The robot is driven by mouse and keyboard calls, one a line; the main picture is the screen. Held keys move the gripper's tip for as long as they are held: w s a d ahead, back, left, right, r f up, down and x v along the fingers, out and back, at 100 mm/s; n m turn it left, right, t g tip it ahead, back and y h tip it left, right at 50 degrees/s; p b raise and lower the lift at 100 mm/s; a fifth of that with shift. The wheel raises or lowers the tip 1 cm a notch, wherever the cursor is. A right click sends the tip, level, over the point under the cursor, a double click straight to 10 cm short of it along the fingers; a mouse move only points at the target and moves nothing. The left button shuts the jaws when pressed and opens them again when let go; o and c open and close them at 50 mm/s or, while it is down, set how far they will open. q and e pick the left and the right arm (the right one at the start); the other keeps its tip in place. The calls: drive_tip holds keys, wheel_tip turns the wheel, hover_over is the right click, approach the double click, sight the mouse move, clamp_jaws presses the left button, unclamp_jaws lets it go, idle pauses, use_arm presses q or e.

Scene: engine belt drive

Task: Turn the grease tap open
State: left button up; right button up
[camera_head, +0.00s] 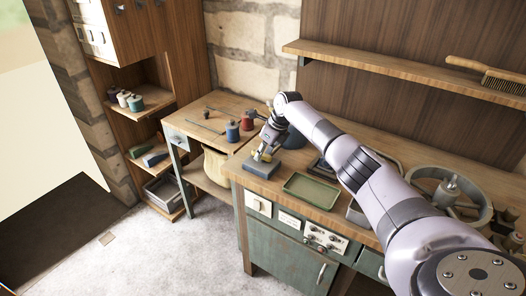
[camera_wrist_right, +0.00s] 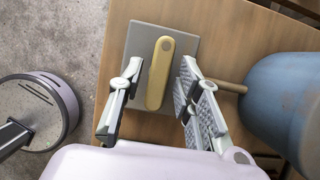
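The grease tap shows in the right wrist view as a yellow, rounded lever (camera_wrist_right: 159,73) on a square grey plate (camera_wrist_right: 191,44). The lever runs roughly up and down in that view. In the head view its blue-grey block (camera_head: 262,168) sits at the left end of the workbench. My right gripper (camera_wrist_right: 160,66) is open, with one finger on each side of the lever. Small gaps show between the fingers and the lever. In the head view my right gripper (camera_head: 265,152) is over the block and partly hides the lever. My left gripper is not in view.
A blue rounded container (camera_wrist_right: 290,100) with a brown peg stands close right of the gripper in the wrist view. A green tray (camera_head: 310,190) lies right of the block on the bench. Red and blue bottles (camera_head: 233,131) stand on the side table. A shelf (camera_head: 400,70) runs behind.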

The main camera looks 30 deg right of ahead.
clamp_jaws()
